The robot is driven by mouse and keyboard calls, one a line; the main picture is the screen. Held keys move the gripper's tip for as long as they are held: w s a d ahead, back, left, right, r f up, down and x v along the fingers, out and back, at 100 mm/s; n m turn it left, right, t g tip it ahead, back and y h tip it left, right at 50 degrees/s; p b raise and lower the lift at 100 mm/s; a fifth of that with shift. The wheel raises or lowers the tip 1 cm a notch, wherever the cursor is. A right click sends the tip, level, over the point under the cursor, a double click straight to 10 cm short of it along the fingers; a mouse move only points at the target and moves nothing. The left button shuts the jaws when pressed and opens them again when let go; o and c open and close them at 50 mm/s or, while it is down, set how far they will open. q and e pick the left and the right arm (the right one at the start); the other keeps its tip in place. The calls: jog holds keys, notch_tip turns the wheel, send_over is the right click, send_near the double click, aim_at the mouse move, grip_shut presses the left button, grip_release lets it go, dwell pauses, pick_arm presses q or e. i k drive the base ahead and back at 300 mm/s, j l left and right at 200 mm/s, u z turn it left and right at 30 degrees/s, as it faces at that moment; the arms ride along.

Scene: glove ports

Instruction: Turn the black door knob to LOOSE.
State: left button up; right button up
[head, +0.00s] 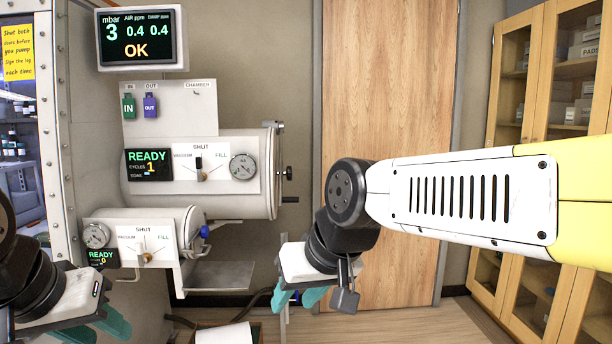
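The large chamber (238,190) lies on its side in the middle left, with its round door seen edge-on at its right end. A small black knob (288,173) sticks out to the right from that door, with a black-tipped lever (289,199) below it. Any LOOSE marking is not visible from here.
A smaller chamber (178,215) with a blue knob (204,232) sits below the large one, above a metal shelf (220,275). A screen (140,38) reads OK. A wooden door (385,90) and glass-fronted cabinets (520,90) stand behind. Space right of the knob is clear.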

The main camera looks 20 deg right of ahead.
aim_at(289, 172)
jog(key=k+l, duration=0.1)
jog(key=l, duration=0.35)
jog(key=k+l, duration=0.1)
jog(key=l, duration=0.35)
jog(key=k+l, duration=0.1)
jog(key=l, duration=0.4)
jog(key=k+l, duration=0.1)
jog(key=l, duration=0.35)
jog(key=i+l, duration=0.1)
jog(key=i, duration=1.25)
jog(key=i+l+u, duration=0.1)
jog(key=i, duration=0.6)
